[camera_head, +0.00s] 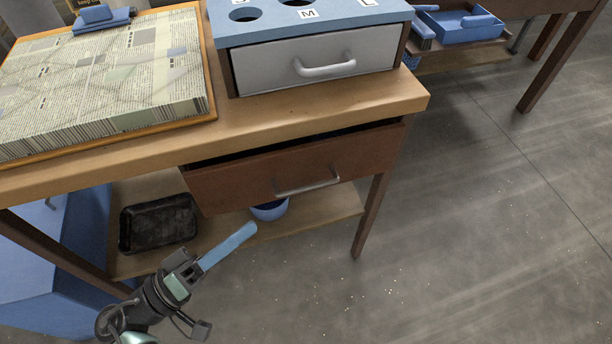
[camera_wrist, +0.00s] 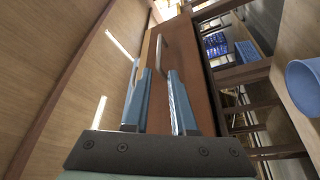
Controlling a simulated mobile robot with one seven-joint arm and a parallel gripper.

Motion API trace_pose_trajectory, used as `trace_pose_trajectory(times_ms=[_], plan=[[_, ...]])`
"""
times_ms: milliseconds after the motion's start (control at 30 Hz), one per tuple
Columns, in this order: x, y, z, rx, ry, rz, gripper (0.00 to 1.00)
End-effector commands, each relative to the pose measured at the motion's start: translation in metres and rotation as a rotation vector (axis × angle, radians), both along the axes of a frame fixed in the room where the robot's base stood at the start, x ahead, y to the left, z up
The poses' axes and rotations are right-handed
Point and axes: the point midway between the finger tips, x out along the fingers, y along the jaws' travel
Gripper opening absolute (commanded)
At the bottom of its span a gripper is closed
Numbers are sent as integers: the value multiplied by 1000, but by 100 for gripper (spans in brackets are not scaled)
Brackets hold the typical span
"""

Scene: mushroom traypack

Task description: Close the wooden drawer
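The wooden drawer (camera_head: 250,182) under the table stands partly open. A dark gap shows between its top edge and the tabletop. Its reddish-brown front carries a metal bar handle (camera_head: 308,187). My gripper (camera_head: 243,233) is in front of the drawer, low and to the left of the handle in the head view. In the wrist view, my gripper (camera_wrist: 155,70) has its two blue fingers apart with nothing held between them. The drawer front (camera_wrist: 190,85) and its handle (camera_wrist: 161,53) lie beyond the fingertips. Contact with the drawer cannot be told.
The wooden tabletop (camera_head: 415,95) overhangs the drawer and bears a grey-fronted drawer box (camera_head: 265,68) and a map-covered block (camera_head: 100,75). On the lower shelf (camera_head: 330,207) are a black tray (camera_head: 158,222) and a blue bowl (camera_head: 270,210). The floor at right is clear.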

Motion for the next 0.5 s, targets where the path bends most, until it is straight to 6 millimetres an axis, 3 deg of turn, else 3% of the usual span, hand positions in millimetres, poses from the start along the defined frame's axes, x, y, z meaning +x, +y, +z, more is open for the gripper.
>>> trace_pose_trajectory(times_ms=[500], plan=[[55, -74, 18, 3, 0, -5, 25]])
